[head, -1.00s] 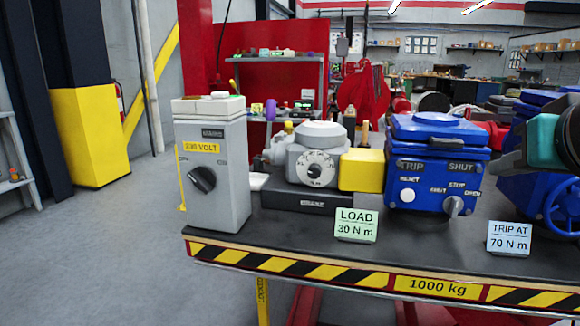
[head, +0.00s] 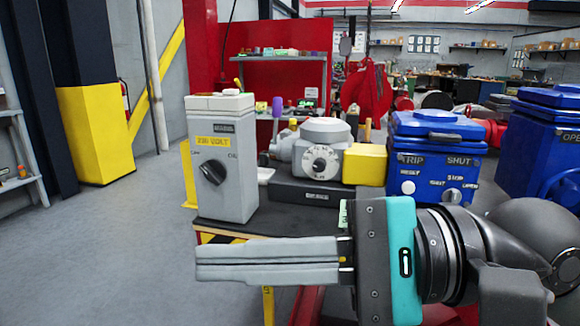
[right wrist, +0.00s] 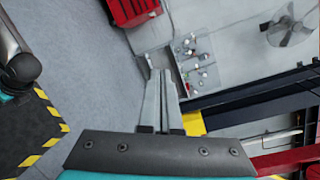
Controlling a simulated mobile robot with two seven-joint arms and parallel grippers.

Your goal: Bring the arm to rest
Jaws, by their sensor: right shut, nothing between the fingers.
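My right gripper (head: 205,258) reaches in from the right in the head view, its long grey fingers pointing left across the front of the bench. The fingers lie together with nothing between them. In the right wrist view the fingers (right wrist: 160,98) point away over the grey floor. The blue valve actuator (head: 437,160) with TRIP and SHUT labels stands on the bench behind my right arm. A grey mains box (head: 222,160) with a black knob stands on the bench's left end. My left gripper is not in view.
The grey brake unit (head: 322,155) and a yellow block (head: 365,164) stand between the mains box and the actuator. Another blue actuator (head: 535,150) stands at the right. My arm hides much of the bench front. The floor (head: 100,240) at the left is clear.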

